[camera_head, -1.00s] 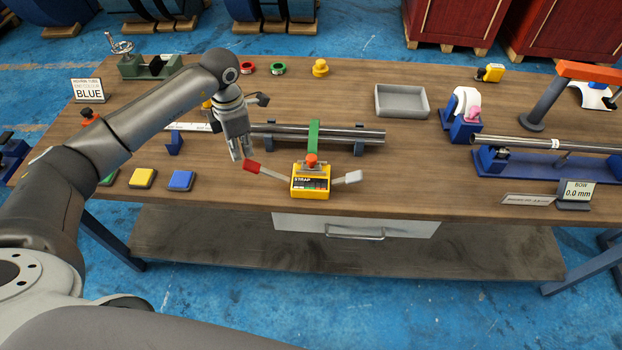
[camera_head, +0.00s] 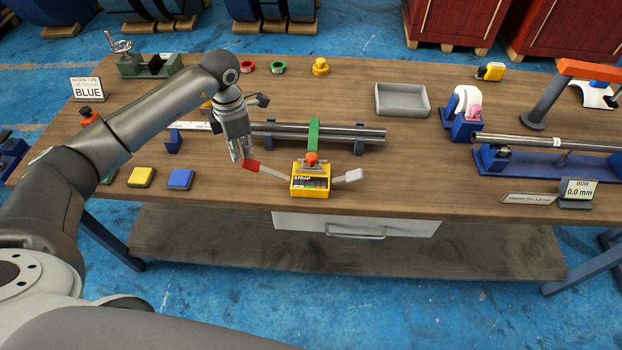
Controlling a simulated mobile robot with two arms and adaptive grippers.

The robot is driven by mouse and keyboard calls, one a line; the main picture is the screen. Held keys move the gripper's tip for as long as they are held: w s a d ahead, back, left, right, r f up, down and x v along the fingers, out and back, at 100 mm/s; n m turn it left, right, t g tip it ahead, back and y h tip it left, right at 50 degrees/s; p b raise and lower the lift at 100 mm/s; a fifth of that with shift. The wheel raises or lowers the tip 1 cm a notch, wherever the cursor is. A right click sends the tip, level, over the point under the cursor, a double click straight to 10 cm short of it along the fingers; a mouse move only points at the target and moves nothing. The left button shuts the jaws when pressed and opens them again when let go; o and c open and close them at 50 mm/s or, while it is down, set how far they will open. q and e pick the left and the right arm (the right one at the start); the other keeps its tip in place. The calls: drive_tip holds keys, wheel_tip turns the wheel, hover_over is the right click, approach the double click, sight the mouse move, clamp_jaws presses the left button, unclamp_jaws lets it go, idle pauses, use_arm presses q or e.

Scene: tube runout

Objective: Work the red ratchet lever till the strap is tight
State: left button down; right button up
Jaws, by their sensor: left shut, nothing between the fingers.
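The red ratchet lever (camera_head: 251,165) sticks out to the left from the yellow strap box (camera_head: 311,193), its red end slightly raised. A grey-white lever (camera_head: 353,175) sticks out on the box's right side. The green strap (camera_head: 314,134) runs from the box over the steel tubes (camera_head: 352,135); I cannot tell how tight it is. My left gripper (camera_head: 239,156) is shut and empty, pointing down right at the red lever end, close to it on its upper left; I cannot tell whether they touch. My right gripper is not in view.
Yellow (camera_head: 141,178) and blue (camera_head: 181,179) pads lie left of the box. A grey tray (camera_head: 402,100) stands behind on the right, and a blue stand with a tube (camera_head: 548,163) at far right. The table's front edge is just before the box.

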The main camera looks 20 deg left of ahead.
sight(244, 160)
use_arm(q)
drive_tip(key=shift+f+b, duration=1.9)
drive_tip(key=shift+f, duration=0.7)
drive_tip(key=shift+r+p, duration=2.35)
drive_tip(key=shift+r, duration=1.5)
wheel_tip(244, 160, up, 5)
drive_tip(key=p, duration=0.4)
drive_tip(key=shift+f+b, duration=2.25)
drive_tip(key=shift+f, duration=1.1)
drive_tip(key=shift+f+b, duration=2.4)
drive_tip(key=shift+f, duration=0.55)
drive_tip(key=shift+r+p, duration=2.4)
drive_tip(key=shift+r, duration=1.5)
